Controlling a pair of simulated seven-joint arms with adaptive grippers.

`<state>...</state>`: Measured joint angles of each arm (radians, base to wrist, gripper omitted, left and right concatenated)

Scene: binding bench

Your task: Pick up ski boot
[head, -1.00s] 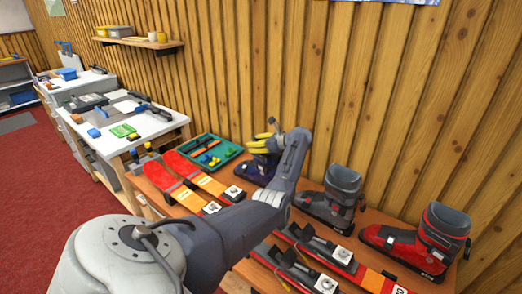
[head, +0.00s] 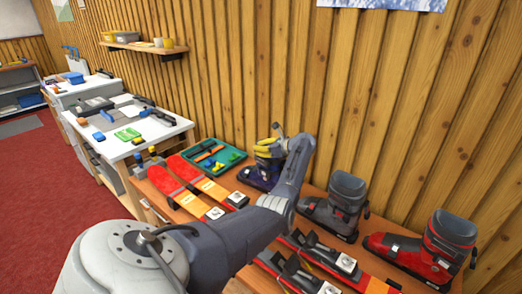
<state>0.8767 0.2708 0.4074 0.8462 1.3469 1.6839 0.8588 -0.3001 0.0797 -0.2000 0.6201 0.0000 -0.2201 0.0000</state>
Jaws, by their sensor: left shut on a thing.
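A dark blue ski boot (head: 256,178) stands on the wooden bench beside the tray, partly hidden by my left arm. My left gripper (head: 264,150), with yellow fingers, is at the top of this boot and shut on it. The exact finger contact is too small to make out. A grey ski boot (head: 342,202) stands upright to the right of my arm. A red and black ski boot (head: 425,248) stands at the far right of the bench. My right gripper is not in view.
Red and orange skis with bindings (head: 190,186) lie on the bench, left and right of my arm. A green tray (head: 241,156) with small tools sits behind the left skis. The wooden wall (head: 400,110) rises close behind. A white-topped workbench (head: 150,135) stands at the left.

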